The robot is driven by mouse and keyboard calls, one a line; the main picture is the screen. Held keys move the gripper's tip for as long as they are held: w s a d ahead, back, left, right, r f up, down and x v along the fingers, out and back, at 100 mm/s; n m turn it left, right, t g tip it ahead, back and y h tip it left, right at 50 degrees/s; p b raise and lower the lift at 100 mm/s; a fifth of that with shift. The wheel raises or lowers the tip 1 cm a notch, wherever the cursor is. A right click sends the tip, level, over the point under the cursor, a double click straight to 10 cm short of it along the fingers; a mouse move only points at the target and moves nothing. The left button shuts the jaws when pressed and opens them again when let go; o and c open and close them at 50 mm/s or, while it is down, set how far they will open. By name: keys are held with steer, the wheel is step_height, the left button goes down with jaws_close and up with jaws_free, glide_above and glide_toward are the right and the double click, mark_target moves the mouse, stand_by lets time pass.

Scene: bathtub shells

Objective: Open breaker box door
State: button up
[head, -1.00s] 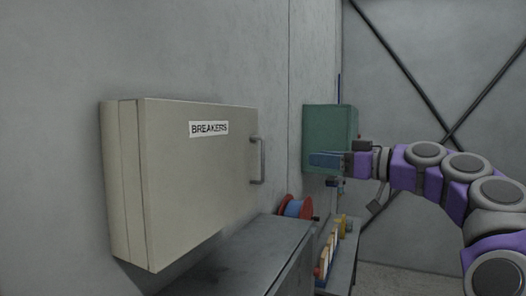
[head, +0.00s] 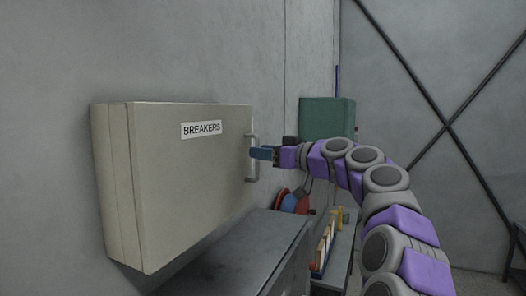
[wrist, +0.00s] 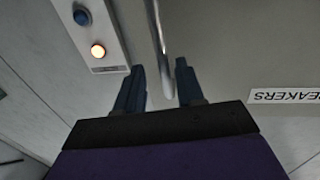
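The beige breaker box (head: 185,190) is mounted on the wall at the left of the head view, with its door shut. A "BREAKERS" label (head: 201,129) is on the door front. The grey bar handle (head: 250,158) stands at the door's right edge. My gripper (head: 262,153) is at the handle, at its middle height. In the wrist view the handle (wrist: 160,40) runs down between my two blue fingers, which are spread apart with gaps on both sides. The label shows upside down in the wrist view (wrist: 296,97).
A grey cabinet top (head: 240,250) lies below the box. A green box (head: 326,117) hangs on the wall farther back. A red and blue spool (head: 290,202) sits behind the cabinet. A panel with a lit button (wrist: 98,50) is beside the handle in the wrist view.

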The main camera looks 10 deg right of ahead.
steer(key=shift+d, duration=0.1)
steer(key=shift+a, duration=0.35)
steer(key=shift+c, duration=0.7)
steer(key=shift+a, duration=0.3)
steer(key=c, duration=0.3)
steer(key=shift+w, duration=0.1)
jaws_close()
steer(key=shift+d, duration=0.25)
steer(key=shift+a, duration=0.1)
